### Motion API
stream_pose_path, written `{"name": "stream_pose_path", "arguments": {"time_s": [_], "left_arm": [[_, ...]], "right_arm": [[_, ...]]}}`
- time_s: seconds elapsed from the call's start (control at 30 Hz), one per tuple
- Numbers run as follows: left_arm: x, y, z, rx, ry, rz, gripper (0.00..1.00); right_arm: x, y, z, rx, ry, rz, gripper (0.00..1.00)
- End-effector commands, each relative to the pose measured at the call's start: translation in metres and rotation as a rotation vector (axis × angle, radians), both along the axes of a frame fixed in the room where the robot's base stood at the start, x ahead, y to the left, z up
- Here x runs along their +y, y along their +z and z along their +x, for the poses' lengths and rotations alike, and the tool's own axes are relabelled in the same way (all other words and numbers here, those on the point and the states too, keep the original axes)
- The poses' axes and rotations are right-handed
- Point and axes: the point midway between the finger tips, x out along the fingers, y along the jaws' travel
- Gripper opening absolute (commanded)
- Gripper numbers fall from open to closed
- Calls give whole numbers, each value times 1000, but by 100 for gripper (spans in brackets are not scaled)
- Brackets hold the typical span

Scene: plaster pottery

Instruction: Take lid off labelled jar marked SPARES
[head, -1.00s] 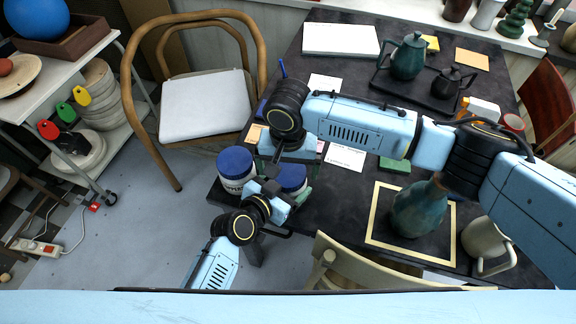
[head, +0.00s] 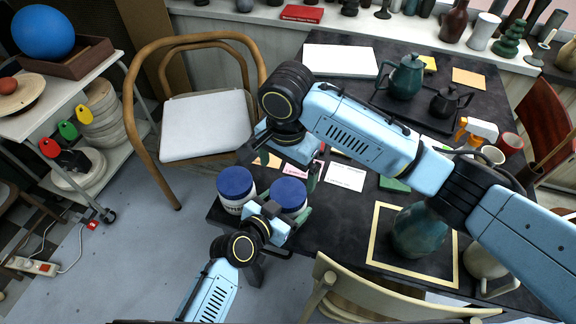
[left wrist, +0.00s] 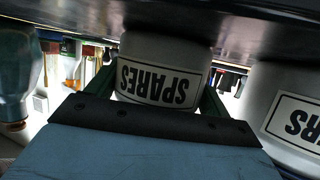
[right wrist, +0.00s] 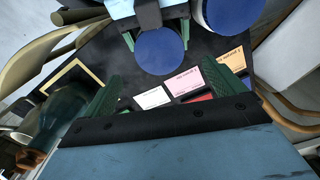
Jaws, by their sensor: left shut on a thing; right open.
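The SPARES jar is white with black lettering in the left wrist view (left wrist: 158,84). Its blue lid (head: 289,194) is on it in the head view, and shows from above in the right wrist view (right wrist: 160,51). My left gripper (head: 284,216) is shut on the jar's body below the lid, one green finger on each side. My right gripper (head: 288,168) is open and empty, just behind the jar. Its green fingers are spread wide in the right wrist view (right wrist: 165,92), with the lid ahead of them.
A second blue-lidded jar (head: 236,186) stands close left of the SPARES jar, its label partly cut off. Coloured cards (head: 345,175) lie on the dark table behind. A teal vase (head: 418,232) stands to the right, a wooden chair (head: 340,295) in front.

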Motion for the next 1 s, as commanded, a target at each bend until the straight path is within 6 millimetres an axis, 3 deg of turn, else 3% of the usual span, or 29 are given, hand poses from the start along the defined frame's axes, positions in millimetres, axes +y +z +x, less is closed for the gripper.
{"name": "stream_pose_path", "arguments": {"time_s": [0.17, 0.63, 1.0], "left_arm": [[0, 0, 0, 0, 1, 2, 17], [0, 0, 0, 0, 1, 2, 17], [0, 0, 0, 0, 1, 2, 17]], "right_arm": [[-2, -2, 0, 4, -92, -2, 95], [-2, -66, 0, 4, -92, -3, 95], [-2, -76, 0, 2, -91, -1, 95]]}}
